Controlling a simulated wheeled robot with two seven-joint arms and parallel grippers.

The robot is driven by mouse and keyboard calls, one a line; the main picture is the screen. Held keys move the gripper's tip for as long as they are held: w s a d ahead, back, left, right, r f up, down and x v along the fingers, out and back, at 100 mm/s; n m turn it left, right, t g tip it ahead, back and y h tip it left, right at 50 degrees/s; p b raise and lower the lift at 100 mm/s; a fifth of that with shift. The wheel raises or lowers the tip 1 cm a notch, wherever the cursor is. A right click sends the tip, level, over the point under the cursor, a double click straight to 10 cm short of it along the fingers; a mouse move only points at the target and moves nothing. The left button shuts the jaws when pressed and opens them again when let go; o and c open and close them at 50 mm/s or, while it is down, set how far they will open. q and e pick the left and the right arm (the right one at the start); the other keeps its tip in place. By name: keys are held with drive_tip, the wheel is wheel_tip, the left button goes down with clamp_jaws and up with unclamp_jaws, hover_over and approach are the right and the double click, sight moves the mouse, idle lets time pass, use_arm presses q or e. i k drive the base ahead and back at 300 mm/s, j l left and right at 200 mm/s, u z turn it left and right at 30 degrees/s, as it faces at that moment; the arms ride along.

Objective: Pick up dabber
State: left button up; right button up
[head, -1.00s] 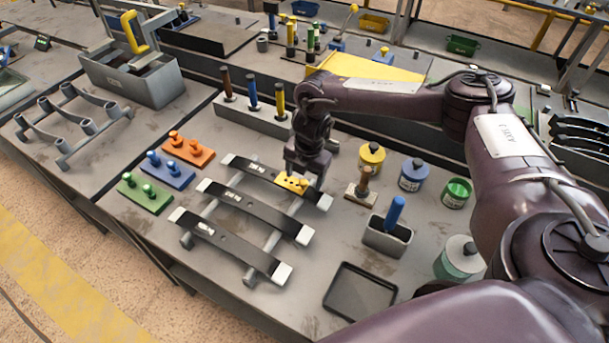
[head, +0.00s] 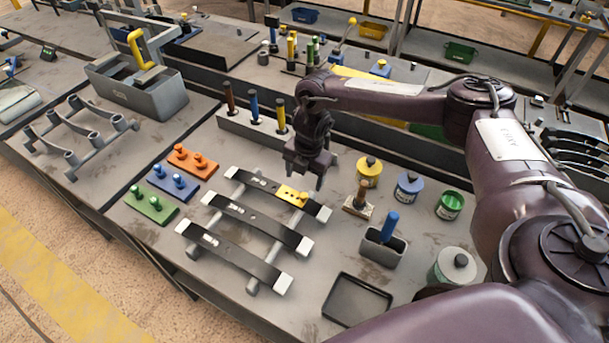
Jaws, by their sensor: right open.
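A blue-handled tool (head: 389,226), which looks like the dabber, stands upright in a grey holder (head: 372,250); its lower end is hidden inside. My right gripper (head: 306,180) is open and empty, to the left of and beyond the holder. It hangs just behind a yellow block with pegs (head: 291,194) that lies on the farthest of the dark spring strips (head: 245,180). My left gripper is out of view.
A wooden-handled stamp (head: 358,198) and yellow, blue and green jars (head: 409,187) stand behind the holder. An empty black tray (head: 357,299) lies in front. Orange, blue and green peg blocks (head: 149,204) lie left of the rack.

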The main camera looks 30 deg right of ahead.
sight(359, 203)
drive_tip(key=k+j, duration=1.1)
drive_tip(key=k, duration=0.2)
